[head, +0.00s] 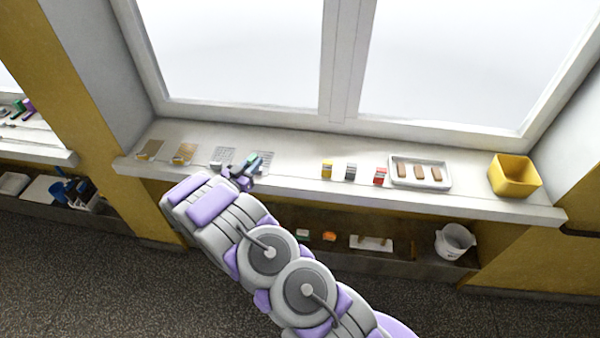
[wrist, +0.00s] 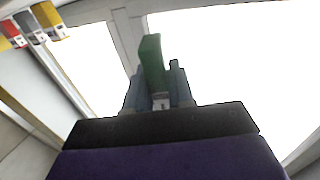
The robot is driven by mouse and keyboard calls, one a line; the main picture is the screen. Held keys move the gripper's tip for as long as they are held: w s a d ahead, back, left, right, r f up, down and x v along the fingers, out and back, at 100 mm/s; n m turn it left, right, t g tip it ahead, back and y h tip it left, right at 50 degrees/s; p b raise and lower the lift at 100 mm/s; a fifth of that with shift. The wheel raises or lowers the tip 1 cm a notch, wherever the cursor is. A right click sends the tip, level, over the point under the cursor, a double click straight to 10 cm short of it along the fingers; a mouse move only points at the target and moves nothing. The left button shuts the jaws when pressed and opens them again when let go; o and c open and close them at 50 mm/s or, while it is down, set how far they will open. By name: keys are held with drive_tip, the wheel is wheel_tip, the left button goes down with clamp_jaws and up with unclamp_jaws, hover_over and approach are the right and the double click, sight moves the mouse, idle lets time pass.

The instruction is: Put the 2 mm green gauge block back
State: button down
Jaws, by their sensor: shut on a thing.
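The green gauge block (wrist: 151,55) stands between the two fingers of my gripper (wrist: 160,92) in the wrist view, its long end sticking out past the fingertips. In the head view my gripper (head: 243,174) is over the sill's front edge, in front of the mesh pieces, with the green block (head: 253,163) showing small at its tip. Yellow (head: 327,170), grey (head: 350,173) and red (head: 380,176) blocks stand in a row on the sill to the right of my gripper. My gripper partly covers the nearest mesh pieces. I cannot read the block's marking.
Several mesh pieces (head: 184,153) lie along the left of the sill (head: 296,155). A white tray (head: 447,173) with brown bars and a yellow bin (head: 515,177) stand at the right. The sill between my gripper and the yellow block is clear. A shelf (head: 330,258) below holds small items and a white bucket (head: 454,241).

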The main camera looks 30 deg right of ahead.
drive_tip(key=shift+s+d+f, duration=0.15)
drive_tip(key=shift+d+f, duration=0.1)
drive_tip(key=shift+f, duration=0.05)
drive_tip(key=shift+g, duration=0.3)
drive_tip(key=d+b, duration=0.1)
drive_tip(key=d, duration=0.4)
drive_tip(key=s+d+f+b, duration=0.1)
drive_tip(key=d, duration=0.4)
drive_tip(key=s+d+b, duration=0.1)
drive_tip(key=d, duration=0.5)
drive_tip(key=shift+s+f, duration=0.2)
drive_tip(key=shift+f, duration=0.15)
drive_tip(key=shift+f+b, duration=0.6)
drive_tip(key=shift+f, duration=1.15)
drive_tip(key=shift+r, duration=0.1)
drive_tip(key=c, duration=1)
unclamp_jaws()
drive_tip(key=shift+o, duration=0.2)
